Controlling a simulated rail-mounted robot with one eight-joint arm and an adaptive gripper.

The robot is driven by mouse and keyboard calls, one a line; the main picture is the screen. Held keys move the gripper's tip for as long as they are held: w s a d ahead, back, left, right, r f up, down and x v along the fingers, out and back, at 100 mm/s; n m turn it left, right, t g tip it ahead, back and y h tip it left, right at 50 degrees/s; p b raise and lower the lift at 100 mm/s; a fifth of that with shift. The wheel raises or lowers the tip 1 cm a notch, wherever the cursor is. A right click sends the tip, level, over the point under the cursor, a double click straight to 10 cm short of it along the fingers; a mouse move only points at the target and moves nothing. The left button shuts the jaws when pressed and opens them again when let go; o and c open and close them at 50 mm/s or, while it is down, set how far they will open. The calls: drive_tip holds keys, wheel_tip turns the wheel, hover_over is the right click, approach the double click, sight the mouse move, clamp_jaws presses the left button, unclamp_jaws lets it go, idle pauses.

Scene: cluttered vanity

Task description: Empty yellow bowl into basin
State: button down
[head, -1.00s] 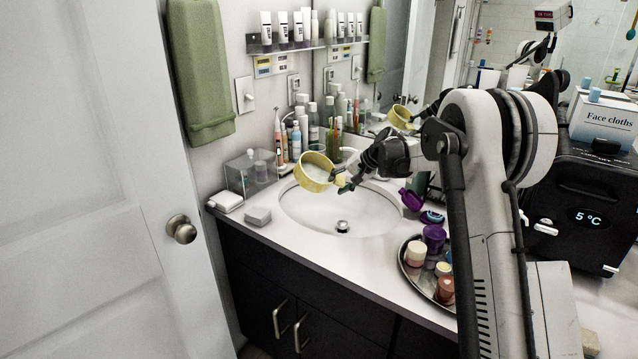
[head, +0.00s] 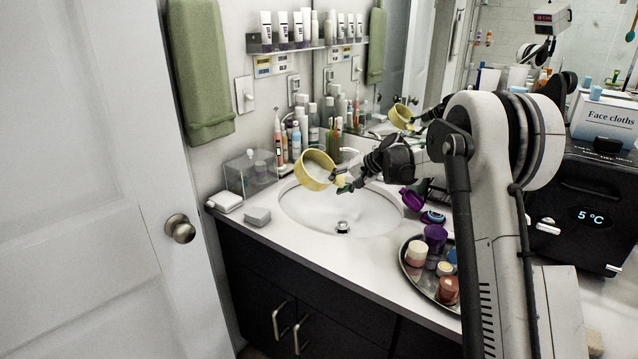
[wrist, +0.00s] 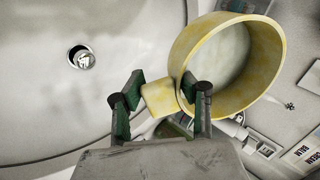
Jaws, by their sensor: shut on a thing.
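The yellow bowl (head: 316,170) is held tilted above the far left part of the white basin (head: 330,210), with its opening turned partly toward the head camera. My gripper (head: 346,183) is shut on the bowl's short handle, to the right of the bowl. In the wrist view the bowl (wrist: 186,70) shows a pale inside, and the handle (wrist: 160,98) lies between the two fingers. I cannot tell whether the pale area inside is contents or the bowl's own surface. The basin's drain (wrist: 82,58) is uncovered, and the visible basin floor looks bare.
A clear box (head: 250,174) and several bottles and brushes (head: 297,138) stand behind and left of the basin. A round tray (head: 415,273) with jars and a purple cup (head: 411,199) are at the right. A small grey block (head: 257,216) lies at the front left.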

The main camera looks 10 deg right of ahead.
drive_tip(key=shift+f+y+b, duration=0.1)
drive_tip(key=shift+y+b, duration=0.2)
drive_tip(key=shift+b, duration=0.3)
drive_tip(key=shift+w+t, duration=0.1)
drive_tip(key=shift+t, duration=0.3)
drive_tip(key=shift+w+a+t+y+b, duration=0.1)
drive_tip(key=shift+t+y+b, duration=0.35)
drive_tip(key=shift+b, duration=0.65)
drive_tip(key=shift+w+a+t+y+b, duration=0.1)
drive_tip(key=shift+t+y+b, duration=0.15)
drive_tip(key=shift+y+b, duration=0.65)
idle(5.0)
